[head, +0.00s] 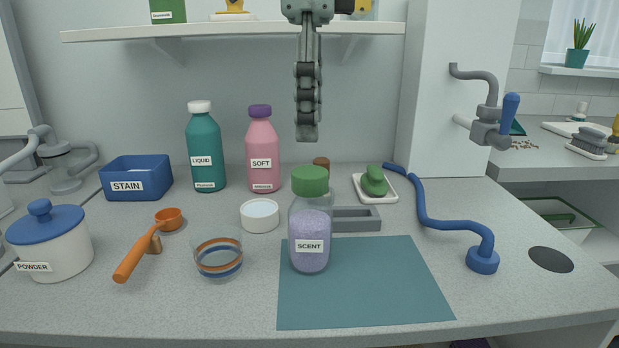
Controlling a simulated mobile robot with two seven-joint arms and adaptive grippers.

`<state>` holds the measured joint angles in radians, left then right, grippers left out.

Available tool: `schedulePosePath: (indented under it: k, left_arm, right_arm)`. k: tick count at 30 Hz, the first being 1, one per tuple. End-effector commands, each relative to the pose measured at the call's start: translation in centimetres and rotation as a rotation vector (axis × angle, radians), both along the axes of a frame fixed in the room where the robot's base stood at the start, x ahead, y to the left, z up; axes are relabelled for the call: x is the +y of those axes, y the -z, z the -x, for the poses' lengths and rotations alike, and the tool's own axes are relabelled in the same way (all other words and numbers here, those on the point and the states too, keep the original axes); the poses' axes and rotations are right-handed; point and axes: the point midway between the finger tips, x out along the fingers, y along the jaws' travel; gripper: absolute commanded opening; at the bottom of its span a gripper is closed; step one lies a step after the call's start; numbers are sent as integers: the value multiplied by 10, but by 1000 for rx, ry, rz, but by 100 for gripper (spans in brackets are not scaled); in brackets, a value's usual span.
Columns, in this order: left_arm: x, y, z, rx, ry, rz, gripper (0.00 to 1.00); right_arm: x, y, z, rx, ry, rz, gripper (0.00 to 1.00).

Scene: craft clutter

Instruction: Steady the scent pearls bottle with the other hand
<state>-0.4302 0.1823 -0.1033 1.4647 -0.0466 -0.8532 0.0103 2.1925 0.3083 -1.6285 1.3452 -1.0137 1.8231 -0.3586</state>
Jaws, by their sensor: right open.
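The scent pearls bottle (310,223) is clear, filled with pale purple pearls, has a green cap and a white SCENT label. It stands upright on the back left part of the teal mat (385,290). My right gripper (307,132) hangs down from the top of the head view, seen edge-on, open and empty. In the picture it is above the bottle's cap and apart from it. My left gripper is not in view, and nothing holds the bottle.
Behind stand a pink SOFT bottle (263,140), a teal LIQUID bottle (203,140) and a grey tray (357,226). Left are a white cup (260,222), a glass bowl (218,265) and an orange scoop (133,262). A blue hose (440,224) lies right. The mat's front is clear.

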Motion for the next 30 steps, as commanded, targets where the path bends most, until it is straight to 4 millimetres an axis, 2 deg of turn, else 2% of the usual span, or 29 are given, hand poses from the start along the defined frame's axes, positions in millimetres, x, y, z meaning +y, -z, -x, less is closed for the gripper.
schedulePosePath:
  k: [3, 6, 12, 23, 26, 30]
  left_arm:
    - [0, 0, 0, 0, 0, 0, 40]
    - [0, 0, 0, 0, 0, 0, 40]
    - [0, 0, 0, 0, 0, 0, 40]
    - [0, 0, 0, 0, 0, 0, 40]
    - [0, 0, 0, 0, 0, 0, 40]
    - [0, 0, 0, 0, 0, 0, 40]
  right_arm:
    - [1, -25, 0, -2, 1, -2, 65]
    - [1, -39, 0, -1, 0, -1, 65]
    - [0, -53, 0, 0, 0, 0, 65]
    - [0, -53, 0, 0, 0, 1, 65]
    - [0, -47, 0, 1, 0, 1, 65]
    - [-1, -28, 0, 1, -1, 3, 65]
